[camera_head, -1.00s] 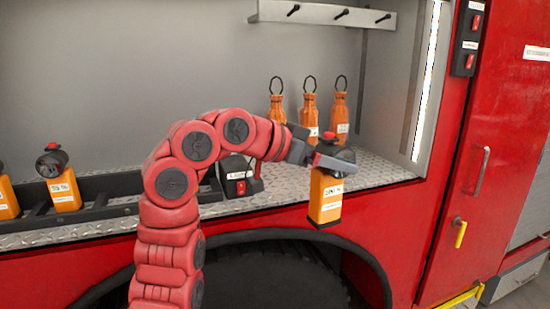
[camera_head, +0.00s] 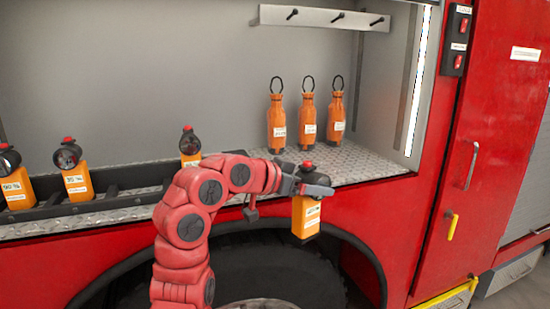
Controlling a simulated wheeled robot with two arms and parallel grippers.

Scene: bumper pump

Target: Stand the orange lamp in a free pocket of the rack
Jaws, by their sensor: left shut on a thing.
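My left gripper (camera_head: 312,186) is shut on the orange lamp (camera_head: 306,217), which has a black head with a red button on top. It holds the lamp upright in front of the red truck side, over the wheel arch and clear of the shelf. The black rack (camera_head: 110,197) lies along the left part of the shelf. Three similar lamps stand in it: one at the far left (camera_head: 17,190), one beside it (camera_head: 76,184) and one farther right (camera_head: 190,158). A gap shows between the last two. My arm hides the rack's right end. My right gripper is out of view.
Three orange bottle-shaped things with ring tops (camera_head: 308,118) stand on the metal tread-plate shelf (camera_head: 362,168) at right. A rail with black pegs (camera_head: 318,16) hangs above them. The shelf's red front edge and the wheel arch lie below.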

